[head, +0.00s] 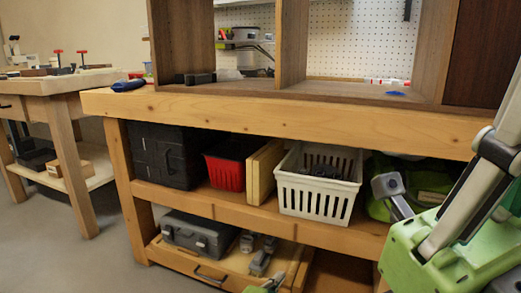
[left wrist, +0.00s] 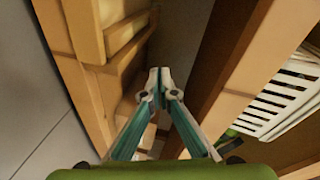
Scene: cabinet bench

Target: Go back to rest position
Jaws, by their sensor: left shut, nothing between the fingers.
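My left gripper shows best in the left wrist view (left wrist: 159,75). Its two teal fingers meet at the tips and hold nothing. It points down along the front of the wooden bench (head: 300,117), close to the lower shelf and drawer edges. In the head view only a small greenish part of it shows at the bottom edge, in front of the lower drawer.
A white basket (head: 318,190), red bin (head: 226,172) and black case (head: 163,155) stand on the middle shelf. A grey toolbox (head: 198,235) lies in the open lower drawer (head: 196,265). The bench's wooden edges are close to my left gripper. Open floor (head: 60,260) is at left.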

